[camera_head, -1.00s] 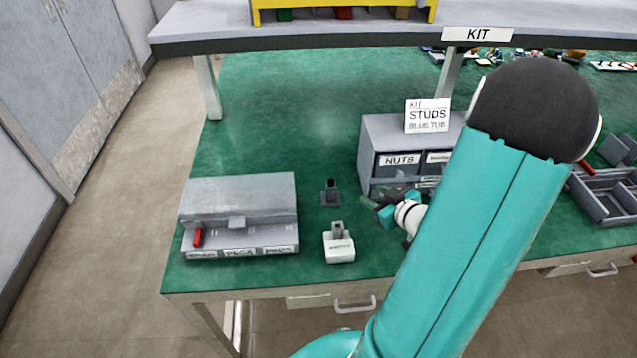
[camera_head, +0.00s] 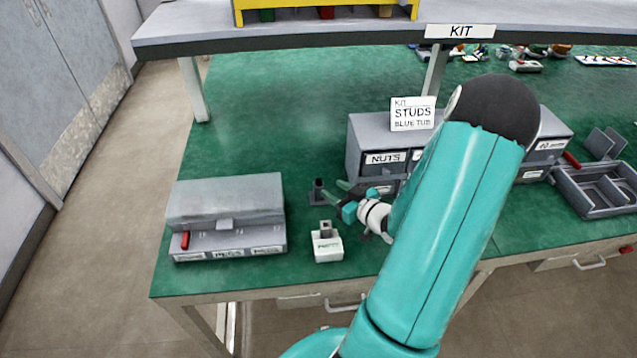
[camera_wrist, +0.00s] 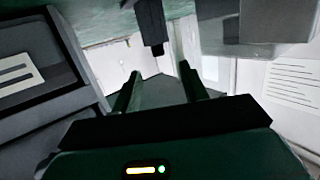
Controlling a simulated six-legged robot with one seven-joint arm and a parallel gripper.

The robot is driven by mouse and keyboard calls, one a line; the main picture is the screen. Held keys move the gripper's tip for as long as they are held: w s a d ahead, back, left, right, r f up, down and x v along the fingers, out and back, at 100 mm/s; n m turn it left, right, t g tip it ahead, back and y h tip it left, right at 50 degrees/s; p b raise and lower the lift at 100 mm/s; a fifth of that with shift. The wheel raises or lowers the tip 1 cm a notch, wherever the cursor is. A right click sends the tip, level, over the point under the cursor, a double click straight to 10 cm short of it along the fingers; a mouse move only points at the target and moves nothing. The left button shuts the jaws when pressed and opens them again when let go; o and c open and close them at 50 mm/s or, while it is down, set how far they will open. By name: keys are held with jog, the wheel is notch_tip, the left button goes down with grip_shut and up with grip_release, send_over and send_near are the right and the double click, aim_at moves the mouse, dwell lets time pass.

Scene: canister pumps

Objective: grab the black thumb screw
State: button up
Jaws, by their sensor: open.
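A small black upright piece, which looks like the black thumb screw (camera_head: 318,185), stands on a dark base on the green bench. In the wrist view the black piece (camera_wrist: 151,24) hangs down from the top, as that view looks upside down. It sits beyond the fingertips, roughly between them. My gripper (camera_head: 336,194) is open and empty, just right of the black piece in the head view. Its two green fingers (camera_wrist: 160,78) show apart in the wrist view, with no contact visible. The exact join between screw and base is too small to tell.
A white box with a grey post (camera_head: 327,246) stands close in front. A grey drawer unit labelled NUTS (camera_head: 365,145) is close behind the gripper. A grey lidded case (camera_head: 225,198) is to the left. A divided tray (camera_head: 600,195) lies far right. Bare bench lies behind the case.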

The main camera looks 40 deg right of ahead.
aim_at(320, 181)
jog(key=shift+w+d+f, duration=0.1)
jog(key=shift+w+f, duration=0.1)
jog(key=shift+w, duration=0.7)
jog(key=shift+w+a+f, duration=0.1)
jog(key=shift+w+f, duration=0.1)
jog(key=shift+w, duration=0.65)
jog(key=shift+w+d+f, duration=0.1)
jog(key=shift+w+f, duration=0.1)
jog(key=shift+w, duration=0.7)
grip_shut()
